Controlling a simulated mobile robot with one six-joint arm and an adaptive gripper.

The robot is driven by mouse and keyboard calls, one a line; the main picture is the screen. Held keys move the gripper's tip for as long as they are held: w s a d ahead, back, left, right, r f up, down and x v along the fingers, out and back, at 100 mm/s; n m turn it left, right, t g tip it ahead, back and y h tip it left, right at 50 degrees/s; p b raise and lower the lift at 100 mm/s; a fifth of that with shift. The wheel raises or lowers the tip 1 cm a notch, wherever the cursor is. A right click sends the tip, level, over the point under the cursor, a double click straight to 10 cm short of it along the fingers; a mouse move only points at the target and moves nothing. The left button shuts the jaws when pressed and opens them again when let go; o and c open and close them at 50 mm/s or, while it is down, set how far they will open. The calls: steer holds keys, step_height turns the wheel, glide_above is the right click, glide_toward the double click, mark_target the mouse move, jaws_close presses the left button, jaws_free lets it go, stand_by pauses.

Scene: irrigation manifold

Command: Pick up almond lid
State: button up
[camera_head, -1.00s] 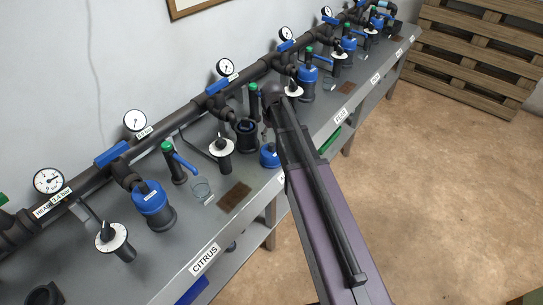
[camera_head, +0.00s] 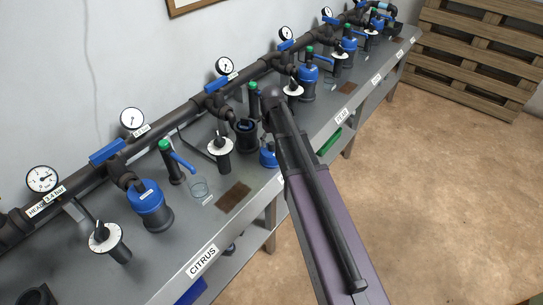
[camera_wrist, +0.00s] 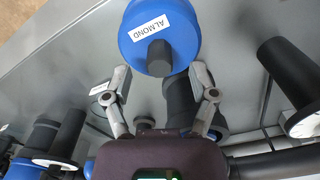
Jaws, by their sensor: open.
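The almond lid (camera_wrist: 160,38) is a round blue cap with a white ALMOND label and a dark central knob, at the top of the wrist view. My gripper (camera_wrist: 160,74) is open and empty. Its two fingertips stand apart at the lid's near edge, one to each side; I cannot tell whether they touch it. In the head view a blue lid (camera_head: 268,156) lies on the bench, partly hidden by my arm, beside an open black filter housing (camera_head: 246,135). My gripper is hidden behind my arm there.
The grey bench (camera_head: 172,262) carries a dark pipe with gauges and several blue-capped filters (camera_head: 150,205). Open floor (camera_head: 440,190) lies to the right.

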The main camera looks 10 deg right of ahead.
mark_target(272, 152)
steer(key=shift+f+b, duration=0.8)
steer(key=shift+f, duration=0.35)
jaws_close()
